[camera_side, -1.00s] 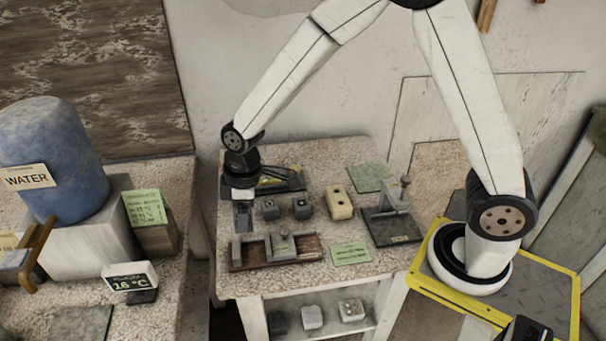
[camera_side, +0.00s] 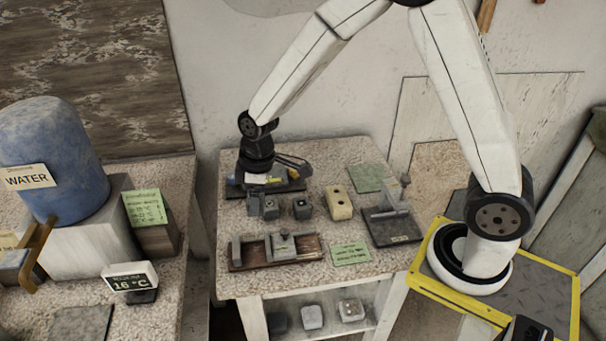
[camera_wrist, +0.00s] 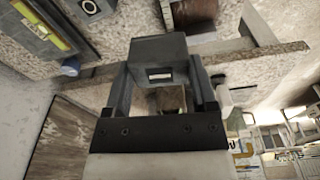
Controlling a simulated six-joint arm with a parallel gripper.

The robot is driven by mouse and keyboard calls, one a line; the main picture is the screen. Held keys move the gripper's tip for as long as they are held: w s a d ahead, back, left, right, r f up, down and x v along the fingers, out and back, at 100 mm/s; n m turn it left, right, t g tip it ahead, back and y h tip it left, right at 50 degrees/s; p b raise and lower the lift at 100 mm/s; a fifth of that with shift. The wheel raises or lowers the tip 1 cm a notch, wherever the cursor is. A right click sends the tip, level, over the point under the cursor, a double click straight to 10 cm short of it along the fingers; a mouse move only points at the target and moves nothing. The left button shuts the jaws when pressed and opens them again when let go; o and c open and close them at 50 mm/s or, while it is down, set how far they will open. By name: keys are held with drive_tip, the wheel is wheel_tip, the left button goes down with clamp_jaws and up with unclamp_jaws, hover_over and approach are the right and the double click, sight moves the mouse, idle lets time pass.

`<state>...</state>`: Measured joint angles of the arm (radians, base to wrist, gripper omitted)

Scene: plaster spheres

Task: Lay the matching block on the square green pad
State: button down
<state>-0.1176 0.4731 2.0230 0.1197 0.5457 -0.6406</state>
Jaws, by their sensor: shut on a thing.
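My gripper (camera_side: 263,213) is at the left of the work table, its fingers pointing down. It is shut on a small dark grey block (camera_side: 270,207). In the wrist view this block (camera_wrist: 160,62) sits between the two fingers and shows a pale rectangular mark on its face. Whether it touches the table is unclear. A second grey block (camera_side: 302,208) stands just to the right; the wrist view shows a grey block with a ring mark (camera_wrist: 92,6). A tan block (camera_side: 338,203) with two dark spots is further right. The square green pad (camera_side: 367,178) lies bare at the back right.
A metal stand (camera_side: 391,225) is at the right of the table. A clamp-like fixture (camera_side: 276,250) and a written green card (camera_side: 350,253) lie in front. A dark tray with a yellow item (camera_side: 297,178) is behind my gripper. Several small pieces sit on the lower shelf.

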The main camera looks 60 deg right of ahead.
drive_tip(key=s+d+f+m, duration=0.15)
drive_tip(key=d+m, duration=0.35)
drive_tip(key=d, duration=1.4)
drive_tip(key=s+d+m, duration=0.2)
drive_tip(key=s+d, duration=0.3)
drive_tip(key=d, duration=0.3)
drive_tip(key=s+d+f+m+h, duration=0.1)
drive_tip(key=s+d+m, duration=0.2)
drive_tip(key=s+d, duration=0.2)
drive_tip(key=shift+d+f+m, duration=0.3)
drive_tip(key=shift+d, duration=1.55)
drive_tip(key=shift+f, duration=0.2)
drive_tip(key=shift+f, duration=2.6)
drive_tip(key=shift+f, duration=0.7)
unclamp_jaws()
drive_tip(key=shift+r, duration=0.15)
